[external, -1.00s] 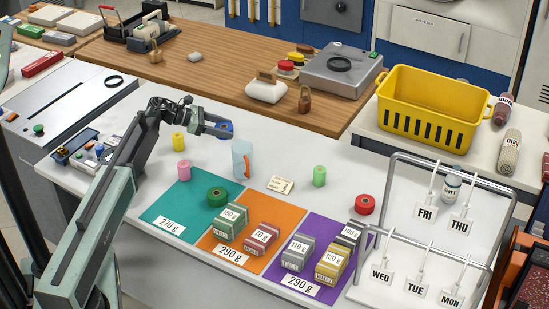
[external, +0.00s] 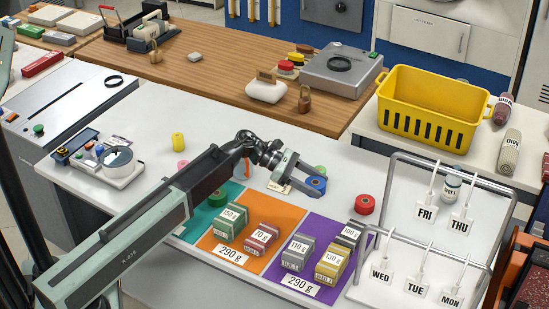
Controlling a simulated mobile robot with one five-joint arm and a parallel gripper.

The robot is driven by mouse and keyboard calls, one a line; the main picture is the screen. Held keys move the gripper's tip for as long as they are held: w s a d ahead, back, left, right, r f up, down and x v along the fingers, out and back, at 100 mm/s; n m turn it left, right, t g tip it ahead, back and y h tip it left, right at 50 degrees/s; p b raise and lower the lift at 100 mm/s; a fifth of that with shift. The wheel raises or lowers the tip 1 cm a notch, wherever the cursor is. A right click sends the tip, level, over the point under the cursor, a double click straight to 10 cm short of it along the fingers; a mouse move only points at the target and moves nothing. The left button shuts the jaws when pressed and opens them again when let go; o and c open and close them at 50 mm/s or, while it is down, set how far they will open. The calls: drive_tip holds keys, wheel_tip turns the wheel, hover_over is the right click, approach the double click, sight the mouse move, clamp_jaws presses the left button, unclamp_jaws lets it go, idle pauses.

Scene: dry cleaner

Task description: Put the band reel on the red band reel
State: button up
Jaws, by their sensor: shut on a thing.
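My gripper (external: 307,177) is shut on a blue band reel (external: 316,185) and holds it over the white counter, near the top edge of the purple mat. The red band reel (external: 364,204) lies on the white counter to the right of my gripper, beside the purple mat's upper right corner. The blue reel is apart from the red one.
Several labelled weight blocks (external: 333,258) stand on the purple mat and the orange mat (external: 270,210). A wire rack (external: 470,175) with day tags stands right of the red reel. A yellow basket (external: 432,103) is behind.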

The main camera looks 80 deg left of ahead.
drive_tip(key=d+m+g+h, duration=0.1)
drive_tip(key=d+h, duration=0.1)
drive_tip(key=d, duration=0.5)
drive_tip(key=b, duration=0.2)
hover_over(365, 201)
wheel_tip(365, 201, down, 2)
drive_tip(key=shift+w+a+f+y, duration=0.15)
drive_tip(key=shift+y, duration=0.15)
wheel_tip(365, 201, down, 4)
drive_tip(key=b, duration=0.4)
drive_tip(key=shift+r+p, duration=0.25)
drive_tip(key=shift+p, duration=0.05)
drive_tip(key=shift+f, duration=0.2)
drive_tip(key=o, duration=1.4)
drive_tip(key=shift+r, duration=0.15)
